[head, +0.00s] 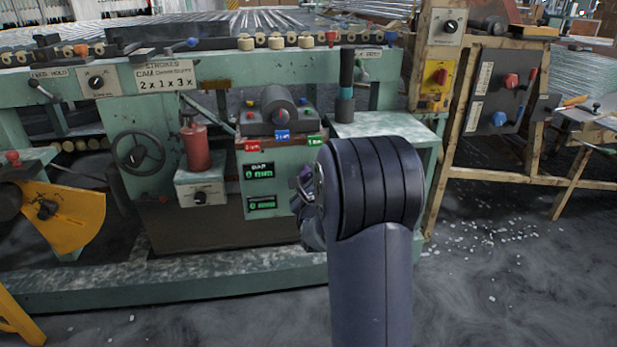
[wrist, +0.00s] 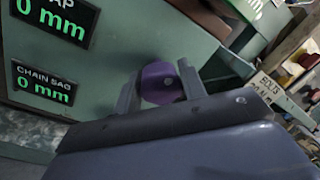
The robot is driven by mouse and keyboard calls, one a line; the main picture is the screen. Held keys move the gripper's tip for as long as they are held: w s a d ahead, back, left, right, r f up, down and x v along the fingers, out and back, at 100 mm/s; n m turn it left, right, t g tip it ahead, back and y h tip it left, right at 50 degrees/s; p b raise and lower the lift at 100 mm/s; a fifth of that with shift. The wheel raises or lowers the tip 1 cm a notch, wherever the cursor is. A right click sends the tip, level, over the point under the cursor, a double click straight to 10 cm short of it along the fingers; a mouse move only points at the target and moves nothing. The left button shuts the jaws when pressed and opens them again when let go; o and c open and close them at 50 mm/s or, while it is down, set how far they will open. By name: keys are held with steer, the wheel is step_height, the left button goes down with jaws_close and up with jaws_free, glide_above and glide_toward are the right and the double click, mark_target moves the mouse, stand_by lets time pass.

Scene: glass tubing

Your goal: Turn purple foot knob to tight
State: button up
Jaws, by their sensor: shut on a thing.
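The purple foot knob (wrist: 158,83) is on the green machine panel in the wrist view. My gripper (wrist: 160,88) is shut on it, with one grey finger on each side. In the head view, my gripper (head: 307,205) is at the right side of the panel with the displays, mostly hidden by my dark arm. A small purple patch (head: 304,173) shows there beside it. I cannot tell from these views how tight the knob is.
Two green-lit displays sit left of the knob, a gap display (wrist: 55,18) and a chain sag display (wrist: 43,89), both reading 0 mm. A handwheel (head: 140,152) and a red cylinder (head: 196,146) stand further left. Open floor (head: 480,285) lies at right, with scattered pale bits.

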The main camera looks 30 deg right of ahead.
steer(key=shift+m, duration=0.4)
steer(key=o, duration=1)
steer(key=shift+c, duration=0.2)
steer(key=shift+s, duration=0.1)
steer(key=p+v, duration=0.2)
steer(key=v, duration=0.8)
steer(key=shift+s, duration=0.3)
steer(key=shift+w+a, duration=0.1)
steer(key=b+x, duration=0.2)
steer(key=x, duration=0.8)
steer(key=shift+w, duration=0.35)
